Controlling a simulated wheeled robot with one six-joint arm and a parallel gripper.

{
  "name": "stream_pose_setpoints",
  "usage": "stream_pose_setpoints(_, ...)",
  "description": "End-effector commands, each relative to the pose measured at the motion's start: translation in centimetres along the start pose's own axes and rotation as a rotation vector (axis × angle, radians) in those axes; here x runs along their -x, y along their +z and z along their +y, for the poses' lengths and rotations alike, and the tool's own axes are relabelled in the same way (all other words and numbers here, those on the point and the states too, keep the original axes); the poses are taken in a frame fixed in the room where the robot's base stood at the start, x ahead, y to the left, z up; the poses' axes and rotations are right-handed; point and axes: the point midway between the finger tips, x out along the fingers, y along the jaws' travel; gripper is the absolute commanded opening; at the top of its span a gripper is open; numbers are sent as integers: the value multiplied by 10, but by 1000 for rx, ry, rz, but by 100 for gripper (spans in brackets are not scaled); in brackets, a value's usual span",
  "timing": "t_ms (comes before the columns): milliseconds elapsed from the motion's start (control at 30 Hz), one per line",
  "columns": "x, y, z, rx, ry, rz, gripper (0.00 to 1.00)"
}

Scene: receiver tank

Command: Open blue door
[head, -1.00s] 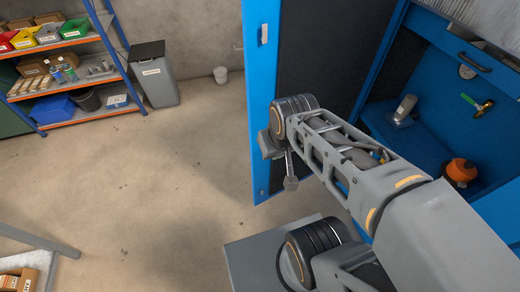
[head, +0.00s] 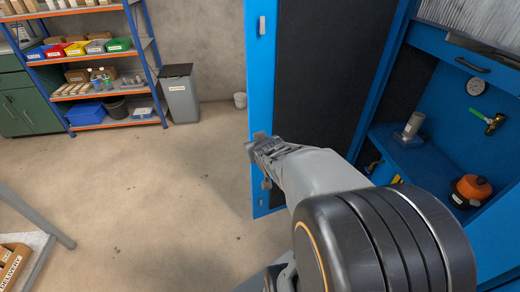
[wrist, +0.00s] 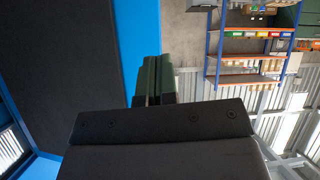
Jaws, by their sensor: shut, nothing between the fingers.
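The blue door (head: 261,75) stands swung open from the blue cabinet (head: 480,225), its blue edge and dark inner panel facing me in the head view. A small grey handle sits high on its edge. In the wrist view the door (wrist: 140,30) shows its blue strip and dark panel at the left. My gripper (wrist: 153,70) is shut and empty, its fingertips overlapping the blue strip in the picture; I cannot tell whether they touch it.
Inside the cabinet are an orange-topped item (head: 470,190), a gauge (head: 477,87) and a green-handled valve (head: 493,123). Shelves (head: 117,119) and a grey bin (head: 180,95) stand at the back left. The floor left of the door is clear. A rack with boxes is at lower left.

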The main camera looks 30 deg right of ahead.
Motion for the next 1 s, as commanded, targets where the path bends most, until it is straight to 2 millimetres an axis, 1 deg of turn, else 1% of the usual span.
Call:
stream_pose_setpoints(33, -26, 24, 12, -12, 10, 64, 0)
stream_pose_setpoints(100, -43, 31, 25, -23, 3, 170, 0)
stream_pose_setpoints(200, -59, 43, 40, -36, -23, 299, 0)
stream_pose_setpoints(333, -69, 57, 53, -57, -66, 425, 0)
stream_pose_setpoints(500, -72, 67, 61, -77, -113, 525, 0)
stream_pose_setpoints(633, -76, 66, 62, -82, -131, 558, 0)
stream_pose_setpoints(733, -86, 59, 61, -82, -136, 565, 0)
stream_pose_setpoints(1000, -128, 32, 55, -83, -136, 564, 0)
